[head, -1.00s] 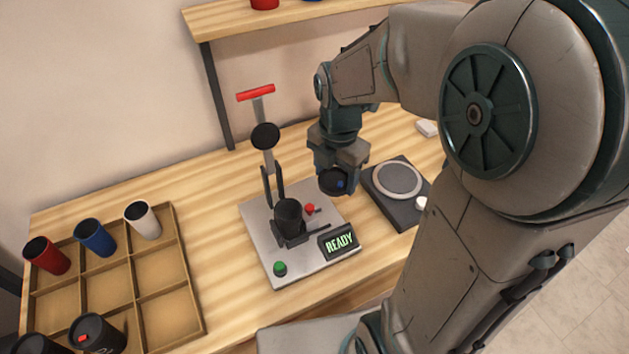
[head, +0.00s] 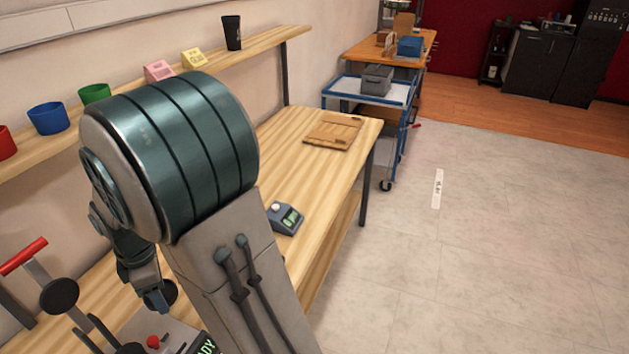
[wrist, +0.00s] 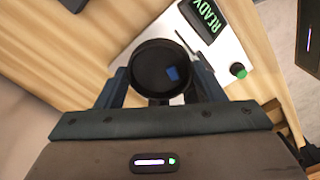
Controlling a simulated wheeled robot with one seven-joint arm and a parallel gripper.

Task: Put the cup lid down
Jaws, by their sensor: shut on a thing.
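The cup lid is a round black disc with a small blue tab. It is in my gripper (wrist: 158,84), between the two fingers, in the wrist view (wrist: 150,70). In the head view, the dark lid (head: 171,292) shows at the end of my gripper (head: 156,297), partly hidden by it. The lid is held above the table, near the laser marker's light base plate (wrist: 222,48). The marker's READY display (wrist: 206,17) and green button (wrist: 237,70) show in the wrist view.
A wooden board (head: 335,132) lies at the table's far end. A small grey device with a display (head: 286,217) stands near the front edge. The table between them is clear. A shelf (head: 260,42) with cups runs along the wall. A blue trolley (head: 345,93) stands beyond the table.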

